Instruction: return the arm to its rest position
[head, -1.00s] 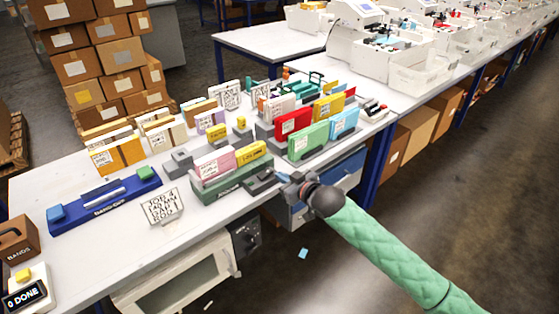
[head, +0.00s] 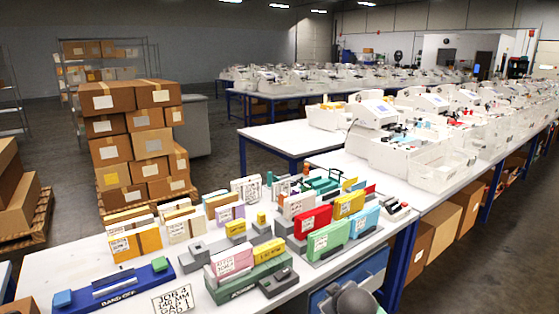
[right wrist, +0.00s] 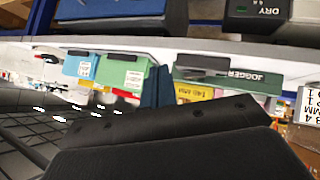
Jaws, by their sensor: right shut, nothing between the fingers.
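My right arm shows in the head view only as a grey rounded part at the bottom edge, in front of the table; its fingers are not clear there. In the right wrist view my right gripper (right wrist: 155,88) shows as narrow dark blue fingers, shut with nothing between them. Its dark body fills the lower part of that view. The green jogger (head: 250,277) stands on the table near the front edge, with a pink and a yellow block in it; the jogger also shows in the right wrist view (right wrist: 230,78). My left gripper is not in view.
The white table (head: 60,262) carries a blue band-off tray (head: 115,290), a job card (head: 172,301) and coloured blocks, including a green one (head: 328,238). Stacked cartons (head: 130,150) stand behind. White machines (head: 405,150) line the right.

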